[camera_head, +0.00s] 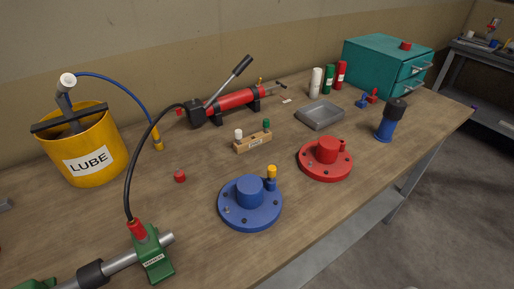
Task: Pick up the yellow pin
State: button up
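The yellow pin (272,171) stands upright at the right side of the blue round flange (237,213), on a short blue stub beside the flange's central boss. Its lower part is hidden in or behind the stub. The flange lies flat on the wooden bench, near its front edge. My gripper is not in view.
A wooden block (253,144) with a white and a green pin stands behind the blue flange. The red flange (325,166) is to the right, and a red cap (180,177) lies to the left. A green clamp (152,258) with a black hose is front left. A yellow LUBE bucket (100,170) stands at the left. Bare bench surrounds the blue flange.

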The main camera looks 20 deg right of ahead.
aim_at(271, 169)
jog(key=l+u, duration=1)
jog(key=l, duration=0.2)
jog(key=k, duration=0.05)
